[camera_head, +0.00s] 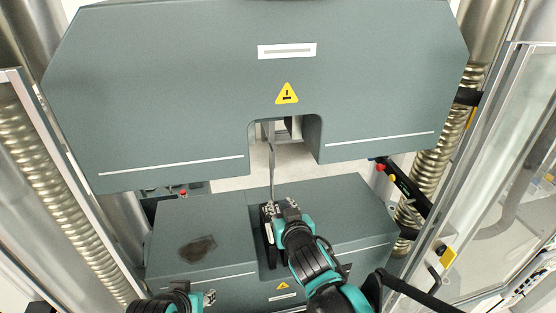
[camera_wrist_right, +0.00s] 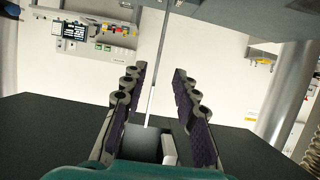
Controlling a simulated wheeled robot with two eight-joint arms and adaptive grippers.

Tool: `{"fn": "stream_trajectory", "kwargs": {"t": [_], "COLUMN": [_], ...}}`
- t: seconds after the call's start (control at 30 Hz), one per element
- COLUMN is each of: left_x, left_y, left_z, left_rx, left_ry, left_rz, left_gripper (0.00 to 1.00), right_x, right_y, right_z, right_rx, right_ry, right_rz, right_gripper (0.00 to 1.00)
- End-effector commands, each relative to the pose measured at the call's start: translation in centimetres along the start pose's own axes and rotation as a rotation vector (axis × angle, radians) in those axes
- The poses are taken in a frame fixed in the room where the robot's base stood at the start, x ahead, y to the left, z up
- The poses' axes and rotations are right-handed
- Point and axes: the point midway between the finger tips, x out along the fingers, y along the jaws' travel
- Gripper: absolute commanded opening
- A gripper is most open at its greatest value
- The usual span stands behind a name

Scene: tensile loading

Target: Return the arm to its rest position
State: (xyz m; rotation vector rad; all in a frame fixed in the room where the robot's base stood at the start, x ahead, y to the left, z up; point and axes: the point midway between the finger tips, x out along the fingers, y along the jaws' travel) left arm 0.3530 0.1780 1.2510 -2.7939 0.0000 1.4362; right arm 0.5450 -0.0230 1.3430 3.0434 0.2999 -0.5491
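My right arm reaches in from the bottom of the head view, over the lower grey block of the testing machine (camera_head: 355,215). My right gripper (camera_head: 281,207) is beside the block's central slot. In the right wrist view the two padded fingers of this gripper (camera_wrist_right: 160,95) stand wide apart, with nothing clamped. A thin grey strip (camera_head: 271,165) stands upright below the upper block; it also shows in the wrist view (camera_wrist_right: 158,60), in line with the gap and apart from both fingers. My left gripper (camera_head: 208,298) shows only partly at the bottom left; its fingers are unclear.
The large upper block (camera_head: 160,80) hangs above, with a central notch. Ribbed columns (camera_head: 50,190) and clear guard doors (camera_head: 510,150) stand at both sides. A black handle bar with coloured buttons (camera_head: 405,188) is at right. A dark patch (camera_head: 197,249) lies on the lower block.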

Motion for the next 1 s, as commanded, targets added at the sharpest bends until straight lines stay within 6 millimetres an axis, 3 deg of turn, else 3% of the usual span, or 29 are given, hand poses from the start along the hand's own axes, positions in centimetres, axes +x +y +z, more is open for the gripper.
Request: {"fn": "stream_trajectory", "kwargs": {"t": [0.13,0.23,0.4,0.5,0.6,0.7,0.83,1.0], "left_x": [1.0,3.2,8.5,11.4,13.9,15.6,16.8,16.9], "left_y": [0.0,0.0,0.0,0.0,0.0,0.0,0.0,0.0], "left_z": [0.7,2.3,6.1,8.2,9.9,11.2,12.0,12.1], "left_rx": [0.0,0.0,0.0,0.0,0.0,0.0,0.0,0.0], "left_ry": [0.0,0.0,0.0,0.0,0.0,0.0,0.0,0.0], "left_rz": [0.0,0.0,0.0,0.0,0.0,0.0,0.0,0.0], "left_gripper": [0.4,0.4,0.4,0.4,0.4,0.4,0.4,0.4], "right_x": [-0.1,-0.6,-2.9,-4.8,-6.7,-8.2,-9.5,-10.1], "right_y": [1.0,3.2,8.2,10.1,11.2,11.6,11.6,11.5], "right_z": [1.5,5.4,15.8,22.2,27.8,32.1,35.1,35.9], "right_rx": [0.002,0.011,0.041,0.062,0.084,0.102,0.117,0.122], "right_ry": [-0.02,-0.077,-0.244,-0.35,-0.444,-0.516,-0.572,-0.593], "right_rz": [0.017,0.058,0.141,0.169,0.178,0.175,0.164,0.158], "right_gripper": [0.29,0.29,0.29,0.29,0.29,0.29,0.29,0.29]}}
